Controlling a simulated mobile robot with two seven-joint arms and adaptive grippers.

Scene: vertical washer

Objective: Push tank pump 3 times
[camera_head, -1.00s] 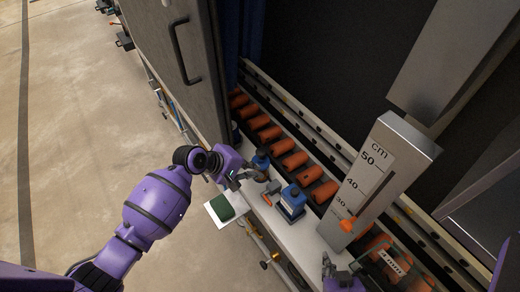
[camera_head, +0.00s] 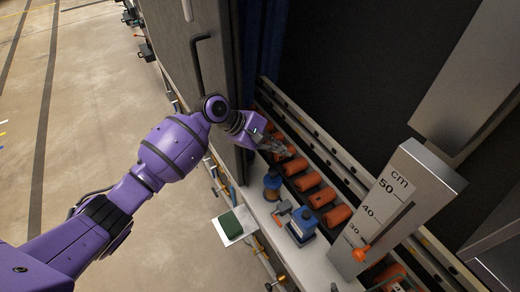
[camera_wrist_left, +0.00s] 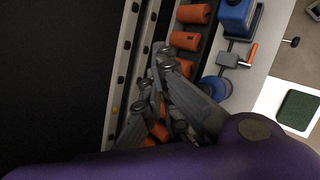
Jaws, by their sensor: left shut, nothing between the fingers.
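A round blue-topped container (camera_head: 272,187) stands on the pale ledge, and a blue tank (camera_head: 302,227) stands beside it; I cannot tell which one is the tank pump. Both also show in the left wrist view, the round blue top (camera_wrist_left: 217,88) partly behind my gripper and the blue tank (camera_wrist_left: 237,15) at the top. My left gripper (camera_head: 286,151) is shut and empty over the orange rollers, behind the round container and apart from it. Its fingers (camera_wrist_left: 163,58) show close together in the wrist view. My right gripper is not in view.
Orange rollers (camera_head: 309,180) run along the washer beside the ledge. A tall centimetre gauge (camera_head: 392,212) stands right of the tank. A green pad (camera_head: 231,223) is at the ledge's outer side. A grey panel (camera_head: 190,80) stands behind my arm.

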